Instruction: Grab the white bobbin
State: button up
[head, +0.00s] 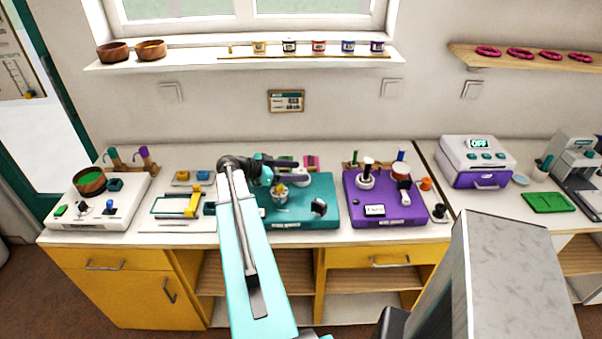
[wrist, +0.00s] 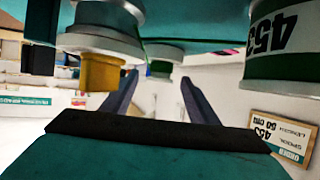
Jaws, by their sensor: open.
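A white round piece (head: 366,182), likely the white bobbin, sits around a dark-topped post on the purple board (head: 352,212). I cannot be sure that it is the bobbin. My gripper (head: 292,162) is over the back of the teal board (head: 300,222), left of the white piece and apart from it. In the wrist view my gripper's two fingers (wrist: 160,98) are spread with nothing held between them. A yellow piece under a silver disc (wrist: 101,72) shows close by on the left. No white bobbin can be made out clearly there.
An orange piece (head: 426,184) and a black one (head: 439,212) stand right of the purple board. Pink pieces (head: 311,162) stand behind the teal board. A white-and-purple machine (head: 478,160) is farther right. A wall card (head: 286,101) hangs above the bench.

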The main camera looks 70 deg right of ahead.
dwell(0.5)
jog(key=c, duration=1.1)
jog(key=shift+r, duration=0.1)
jog(key=shift+r+b, duration=1)
jog(key=shift+r, duration=0.65)
jog(key=a+b, duration=0.1)
jog(key=a, duration=0.1)
jog(key=s+a, duration=0.1)
jog(key=a, duration=0.2)
jog(key=s+a+b, duration=0.1)
jog(key=a, duration=0.2)
jog(key=shift+a+r+b, duration=0.15)
jog(key=shift+r+b, duration=0.15)
jog(key=shift+r, duration=0.05)
jog(key=shift+s+a+r+p, duration=0.15)
jog(key=shift+s+a+p, duration=0.1)
jog(key=shift+a, duration=0.4)
jog(key=shift+s+a+r+p, duration=0.15)
jog(key=shift+a+p, duration=0.1)
jog(key=shift+a, duration=0.35)
jog(key=shift+a+r+p, duration=0.1)
jog(key=shift+p, duration=0.25)
